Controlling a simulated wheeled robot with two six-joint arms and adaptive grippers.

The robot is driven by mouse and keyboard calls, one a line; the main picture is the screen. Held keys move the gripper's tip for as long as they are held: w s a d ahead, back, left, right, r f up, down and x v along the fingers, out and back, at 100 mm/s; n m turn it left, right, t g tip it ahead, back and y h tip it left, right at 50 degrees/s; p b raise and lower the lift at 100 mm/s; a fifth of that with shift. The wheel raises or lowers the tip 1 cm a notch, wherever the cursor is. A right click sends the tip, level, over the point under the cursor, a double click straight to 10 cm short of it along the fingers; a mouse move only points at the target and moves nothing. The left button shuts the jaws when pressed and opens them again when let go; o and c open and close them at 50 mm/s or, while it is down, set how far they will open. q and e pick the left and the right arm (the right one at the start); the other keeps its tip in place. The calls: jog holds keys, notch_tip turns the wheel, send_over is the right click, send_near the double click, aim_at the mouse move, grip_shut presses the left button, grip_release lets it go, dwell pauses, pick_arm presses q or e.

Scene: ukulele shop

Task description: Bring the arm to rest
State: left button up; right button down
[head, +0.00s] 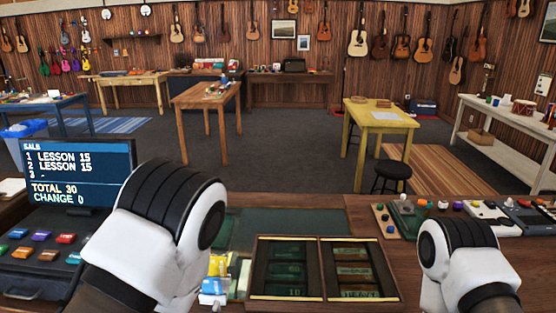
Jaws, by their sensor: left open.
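My left arm rises from the lower left over the counter, its white and black joint large in the picture. My left gripper (194,299) is mostly hidden low behind this arm; it is open, and I see nothing held in it. My right arm comes in at the lower right, with a white and black joint over the counter. My right gripper does not show.
On the counter stand a register screen (77,172) with coloured keys, an open case (325,301) with green and brown compartments, and small yellow and blue items (215,277). Small parts lie at right. Beyond are a yellow table (386,122), a stool (391,171) and open floor.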

pick_arm(q)
notch_tip(320, 180, down, 10)
jog(key=a+n+g+b, duration=0.1)
jog(key=a+g+b, duration=0.1)
jog(key=a, duration=0.1)
jog(key=s+a+f+n+g+y+b, duration=0.1)
jog(key=s+a+f+g+b, duration=0.2)
jog(key=s+f, duration=0.5)
jog(key=s+a+f+n+g+b, duration=0.15)
jog(key=s+f+g, duration=0.35)
jog(key=f, duration=0.5)
jog(key=s+f+m+g, duration=0.1)
jog(key=s+m+g, duration=0.1)
jog(key=s, duration=0.7)
jog(key=shift+s+d+f+g+h, duration=0.2)
jog(key=shift+d+f+g+h, duration=0.15)
jog(key=shift+g, duration=0.35)
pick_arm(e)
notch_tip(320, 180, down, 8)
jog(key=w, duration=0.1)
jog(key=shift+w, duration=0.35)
pick_arm(q)
jog(key=shift+a+f, duration=0.1)
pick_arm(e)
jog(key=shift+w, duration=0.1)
